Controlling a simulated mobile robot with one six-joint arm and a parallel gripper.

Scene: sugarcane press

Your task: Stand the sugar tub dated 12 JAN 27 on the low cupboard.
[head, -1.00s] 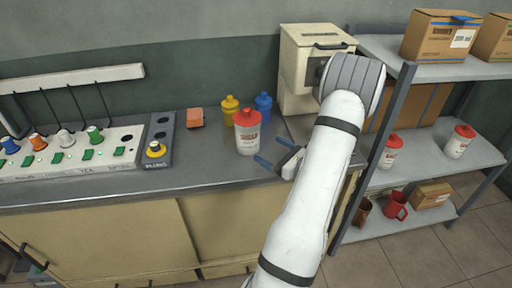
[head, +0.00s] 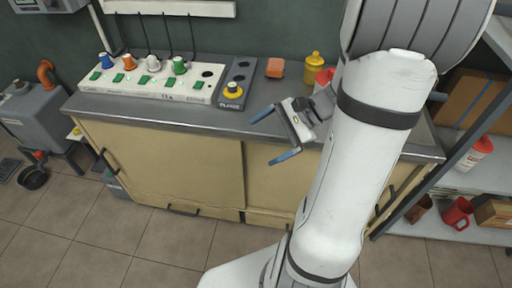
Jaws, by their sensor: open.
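A tub with a red lid (head: 323,76) stands on the grey top (head: 215,118) of the low beige cupboard (head: 165,160). Only its lid shows; my arm and wrist hide the rest. Another white tub with a red lid (head: 474,154) stands on the shelf rack at the right, partly cut off by a post. No date can be read on either tub. My gripper (head: 273,136) is open and empty, its blue fingers spread to the left, over the front edge of the cupboard top in the picture. It is left of the counter tub and apart from it.
A yellow bottle (head: 313,69) and an orange block (head: 275,68) are at the back of the top. A switch panel (head: 150,82) with coloured knobs fills its left part. A red mug (head: 457,212) and a box (head: 494,213) sit low on the rack.

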